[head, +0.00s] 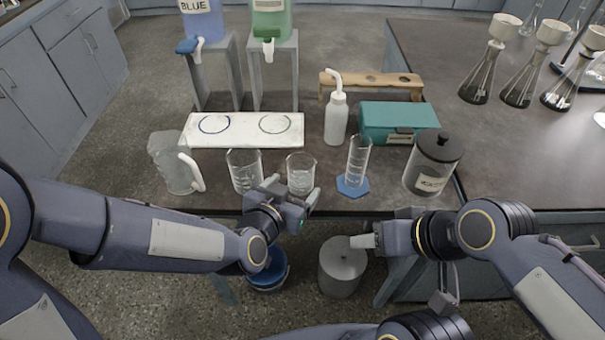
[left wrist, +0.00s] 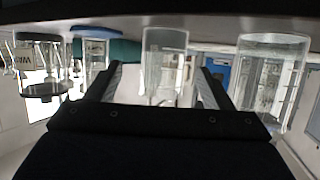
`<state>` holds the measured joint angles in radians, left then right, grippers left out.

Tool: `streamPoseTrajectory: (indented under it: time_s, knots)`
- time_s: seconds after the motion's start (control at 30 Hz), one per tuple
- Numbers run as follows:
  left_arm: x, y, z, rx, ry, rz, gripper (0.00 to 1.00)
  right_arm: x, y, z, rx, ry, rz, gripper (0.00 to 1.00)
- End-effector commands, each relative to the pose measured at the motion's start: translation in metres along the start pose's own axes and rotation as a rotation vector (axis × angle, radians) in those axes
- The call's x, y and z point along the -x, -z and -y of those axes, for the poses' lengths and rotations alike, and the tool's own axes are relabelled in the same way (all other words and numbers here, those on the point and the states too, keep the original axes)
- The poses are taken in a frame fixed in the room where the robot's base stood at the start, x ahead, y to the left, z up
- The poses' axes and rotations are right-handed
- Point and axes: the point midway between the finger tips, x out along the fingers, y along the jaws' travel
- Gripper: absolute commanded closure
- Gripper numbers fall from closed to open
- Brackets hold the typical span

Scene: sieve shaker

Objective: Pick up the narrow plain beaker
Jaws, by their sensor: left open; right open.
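The narrow plain beaker (head: 300,175) is a clear glass standing upright near the table's front edge, between a wider beaker (head: 244,170) and a glass cylinder on a blue base (head: 357,160). My left gripper (head: 293,191) is open and low at the front of the narrow beaker. In the left wrist view, which is upside down, the narrow beaker (left wrist: 165,62) appears between the two open fingers (left wrist: 160,85). I cannot tell whether they touch it. My right gripper (head: 363,241) is open and empty in front of the table edge, pointing left.
A handled jug (head: 174,163) stands at the left and a dark-lidded jar (head: 433,164) at the right. A wash bottle (head: 336,120), a teal box (head: 398,120) and a white panel (head: 243,130) are behind. The wider beaker (left wrist: 268,82) stands close beside my left gripper.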

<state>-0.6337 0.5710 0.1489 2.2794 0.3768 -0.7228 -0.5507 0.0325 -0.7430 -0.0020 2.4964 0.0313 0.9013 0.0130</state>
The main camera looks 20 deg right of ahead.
Motion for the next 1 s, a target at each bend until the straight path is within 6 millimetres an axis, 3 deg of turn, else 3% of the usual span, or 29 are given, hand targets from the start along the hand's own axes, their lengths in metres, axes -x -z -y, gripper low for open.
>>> streamPoseTrajectory:
  time_s: [0.4, 0.7, 1.0]
  knots:
    - [-0.055, 0.003, 0.005, 0.002, 0.001, 0.003, 0.25, 0.002, 0.001, 0.001, 0.000, 0.000, 0.000, 0.48]
    - [-0.060, 0.003, 0.006, 0.001, 0.001, 0.002, 0.25, 0.002, 0.001, 0.001, 0.000, 0.000, 0.000, 0.48]
    - [-0.060, 0.003, 0.006, 0.002, 0.001, 0.003, 0.63, 0.002, 0.001, 0.001, 0.000, 0.000, 0.000, 0.48]
